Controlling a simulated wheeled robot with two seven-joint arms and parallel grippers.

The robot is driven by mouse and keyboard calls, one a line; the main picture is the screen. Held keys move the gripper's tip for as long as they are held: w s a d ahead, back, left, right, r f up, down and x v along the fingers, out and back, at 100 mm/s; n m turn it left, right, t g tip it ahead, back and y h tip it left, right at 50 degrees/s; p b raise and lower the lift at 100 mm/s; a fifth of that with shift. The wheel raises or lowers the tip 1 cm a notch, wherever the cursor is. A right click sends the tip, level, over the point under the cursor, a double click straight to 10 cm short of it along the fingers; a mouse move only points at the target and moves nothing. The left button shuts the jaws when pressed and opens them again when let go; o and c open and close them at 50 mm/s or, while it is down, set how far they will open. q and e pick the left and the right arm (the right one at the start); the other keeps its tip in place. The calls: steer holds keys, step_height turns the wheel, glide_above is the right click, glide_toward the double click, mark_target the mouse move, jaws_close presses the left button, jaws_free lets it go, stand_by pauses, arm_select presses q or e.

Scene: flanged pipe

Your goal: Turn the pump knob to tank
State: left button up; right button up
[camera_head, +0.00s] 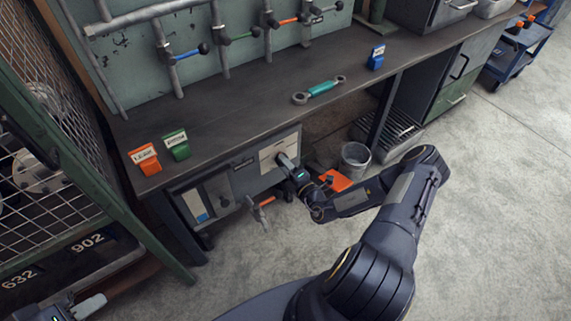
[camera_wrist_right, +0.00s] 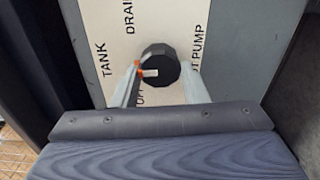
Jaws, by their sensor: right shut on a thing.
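The black pump knob (camera_wrist_right: 160,62) sits on a pale label plate (camera_wrist_right: 112,28) in the right wrist view. The plate reads TANK at left, DRAIN at top, a partly hidden PUMP label at right, and another partly covered word below. A white mark shows on the knob's lower left part, with a small orange patch beside it. My right gripper (camera_wrist_right: 165,80) is shut on the knob, one finger on each side. In the head view it reaches the panel under the bench (camera_head: 285,162), hiding the knob. My left gripper (camera_head: 90,305) is at the bottom left, partly cut off, away from the panel.
The workbench (camera_head: 245,108) carries an orange block (camera_head: 146,160), a green block (camera_head: 176,146), a blue block (camera_head: 376,58) and a teal wrench (camera_head: 320,88). A valve with an orange handle (camera_head: 264,204) hangs below the panel. A bucket (camera_head: 354,160) stands on the floor. A mesh cage (camera_head: 50,170) is at left.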

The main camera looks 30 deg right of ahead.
steer(key=shift+m, duration=0.5)
steer(key=shift+f, duration=0.1)
steer(key=o, duration=1)
steer(key=s, duration=0.2)
steer(key=s+p, duration=0.1)
steer(key=s, duration=0.5)
steer(key=shift+d+p, duration=0.3)
steer(key=shift+p, duration=0.1)
steer(key=shift+w, duration=0.1)
